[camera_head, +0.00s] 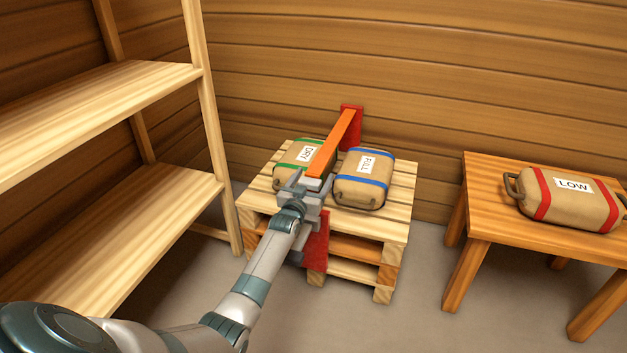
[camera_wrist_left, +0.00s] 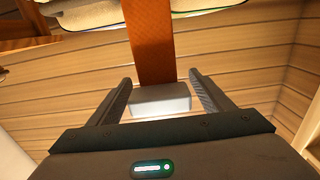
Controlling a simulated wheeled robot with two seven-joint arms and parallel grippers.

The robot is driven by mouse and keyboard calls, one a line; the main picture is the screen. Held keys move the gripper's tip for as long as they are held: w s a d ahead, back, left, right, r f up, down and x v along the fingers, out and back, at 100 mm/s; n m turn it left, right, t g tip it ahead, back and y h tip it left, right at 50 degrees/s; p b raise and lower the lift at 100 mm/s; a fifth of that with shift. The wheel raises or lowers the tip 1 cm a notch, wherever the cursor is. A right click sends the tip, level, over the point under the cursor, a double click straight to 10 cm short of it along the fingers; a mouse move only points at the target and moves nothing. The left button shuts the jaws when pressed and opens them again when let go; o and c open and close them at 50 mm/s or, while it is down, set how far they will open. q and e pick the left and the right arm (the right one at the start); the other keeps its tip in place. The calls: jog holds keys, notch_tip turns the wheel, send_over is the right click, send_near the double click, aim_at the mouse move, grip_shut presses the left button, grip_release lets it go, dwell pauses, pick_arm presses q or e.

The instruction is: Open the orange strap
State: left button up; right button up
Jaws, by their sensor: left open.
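The orange strap (camera_head: 333,145) runs straight from a red post (camera_head: 351,115) at the back of the pallet toward the front, between two sacks. Its near end has a pale grey block. My left gripper (camera_head: 304,187) is at that near end, above the front of the pallet. In the left wrist view the strap (camera_wrist_left: 151,45) comes down to the grey block (camera_wrist_left: 160,100). This block shows between the two fingers of my open left gripper (camera_wrist_left: 160,93), with a gap on each side. A front red post (camera_head: 317,240) is partly hidden by my left arm. My right gripper is out of view.
The wooden pallet (camera_head: 402,200) bears a green-banded DRY sack (camera_head: 290,153) and a blue-banded FULL sack (camera_head: 362,182), close on either side of the strap. A wooden shelf (camera_head: 150,80) stands at left. A table (camera_head: 483,200) with a LOW sack (camera_head: 565,205) stands at right.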

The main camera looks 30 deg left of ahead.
pick_arm(q)
jog(key=shift+w, duration=0.2)
jog(key=shift+c, duration=0.5)
jog(key=c, duration=1.4)
jog(key=shift+r, duration=0.1)
